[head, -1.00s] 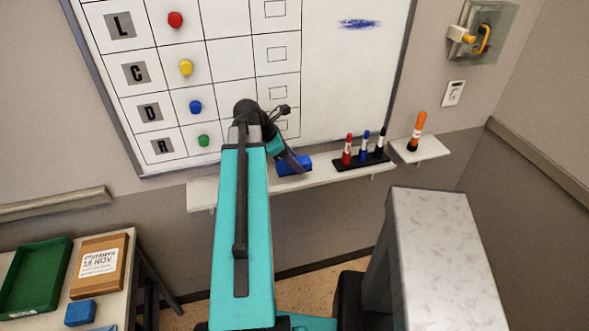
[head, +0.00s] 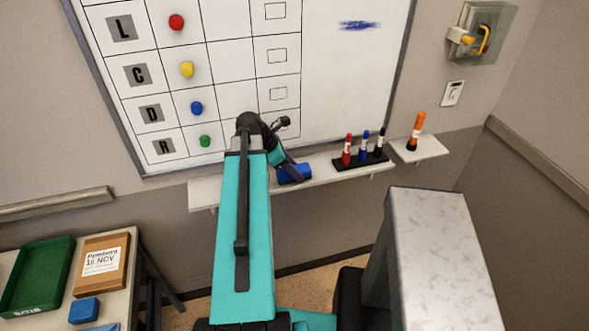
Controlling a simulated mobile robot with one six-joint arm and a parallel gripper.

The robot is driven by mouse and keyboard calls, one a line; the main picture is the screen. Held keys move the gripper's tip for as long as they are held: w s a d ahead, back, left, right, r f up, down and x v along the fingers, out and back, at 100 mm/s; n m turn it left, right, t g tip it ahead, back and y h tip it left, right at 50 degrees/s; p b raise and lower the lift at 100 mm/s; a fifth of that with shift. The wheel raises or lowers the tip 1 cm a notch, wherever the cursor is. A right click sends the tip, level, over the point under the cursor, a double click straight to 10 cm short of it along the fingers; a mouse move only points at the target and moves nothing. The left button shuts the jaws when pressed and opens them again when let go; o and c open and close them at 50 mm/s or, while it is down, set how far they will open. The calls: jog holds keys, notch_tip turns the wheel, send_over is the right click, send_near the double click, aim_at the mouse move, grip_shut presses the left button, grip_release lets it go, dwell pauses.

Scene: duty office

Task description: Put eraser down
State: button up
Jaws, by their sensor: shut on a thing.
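The eraser (head: 297,174) is a dark blue block at the whiteboard's ledge (head: 322,168), left of the marker holder. My gripper (head: 290,170) reaches down onto it from the upper left and is shut on it. The gripper's dark finger hides part of the eraser. The eraser is at the ledge surface or just over it; I cannot tell whether it touches. My teal arm hides part of the ledge to the left.
Red, blue and black markers stand in a black holder (head: 361,163) right of the eraser. An orange marker (head: 416,131) stands on a small shelf (head: 428,151). The whiteboard (head: 345,80) rises behind. Another blue block (head: 84,310) lies on the table at lower left.

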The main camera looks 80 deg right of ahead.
jog(key=shift+a+f, duration=0.1)
jog(key=shift+f, duration=0.45)
jog(key=o, duration=0.9)
jog(key=shift+f, duration=0.15)
jog(key=shift+a, duration=0.15)
jog(key=shift+r, duration=0.65)
jog(key=b+v, duration=0.1)
jog(key=v, duration=0.6)
jog(key=b+v, duration=0.1)
jog(key=v, duration=0.2)
jog(key=shift+w+d+r+b, duration=0.2)
jog(key=shift+d+r+b, duration=0.05)
jog(key=shift+r+b, duration=0.1)
jog(key=shift+w+a+r, duration=0.2)
jog(key=shift+w+r, duration=0.1)
jog(key=shift+r, duration=0.35)
